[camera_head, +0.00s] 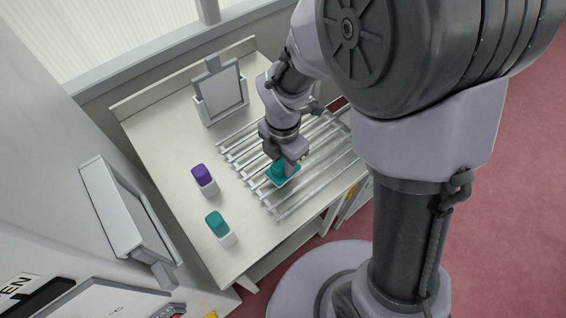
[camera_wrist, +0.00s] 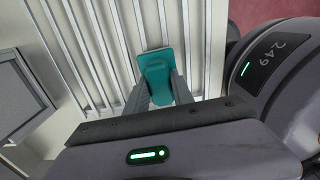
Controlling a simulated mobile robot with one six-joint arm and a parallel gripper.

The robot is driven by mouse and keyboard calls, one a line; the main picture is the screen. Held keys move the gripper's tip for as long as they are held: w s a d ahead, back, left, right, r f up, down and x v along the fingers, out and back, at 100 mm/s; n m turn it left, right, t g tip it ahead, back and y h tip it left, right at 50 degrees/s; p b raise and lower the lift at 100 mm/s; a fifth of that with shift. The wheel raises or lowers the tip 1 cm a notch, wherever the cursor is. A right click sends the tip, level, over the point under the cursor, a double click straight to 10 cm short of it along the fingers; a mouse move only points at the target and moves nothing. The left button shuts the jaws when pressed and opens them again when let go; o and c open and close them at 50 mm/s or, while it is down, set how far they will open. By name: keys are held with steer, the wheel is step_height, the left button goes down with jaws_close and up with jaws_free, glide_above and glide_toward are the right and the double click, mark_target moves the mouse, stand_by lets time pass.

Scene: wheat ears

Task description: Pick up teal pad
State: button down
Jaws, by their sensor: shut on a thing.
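The teal pad (camera_head: 283,173) is at the slatted rack (camera_head: 236,157) on the table, toward its front part. In the wrist view the teal pad (camera_wrist: 155,68) sits between the two fingers, over the pale slats. My gripper (camera_head: 288,165) points down at the pad. In the wrist view my gripper (camera_wrist: 159,92) is shut on the pad's raised part. Whether the pad touches the slats or hangs just above them I cannot tell.
A purple block in a white holder (camera_head: 204,180) and a teal block in a white holder (camera_head: 221,228) stand left of the rack. A framed grey panel (camera_head: 221,92) stands at the back. Bare tabletop (camera_head: 165,130) lies at the left.

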step_height(320, 180, up, 3)
steer(key=shift+p, duration=0.65)
steer(key=s+d+r+b, duration=0.1)
steer(key=s+d+b, duration=0.6)
steer(key=s, duration=0.6)
steer(key=shift+s+d, duration=0.2)
steer(key=shift+d, duration=0.75)
steer(key=c, duration=1.8)
jaws_free()
steer(key=c, duration=0.4)
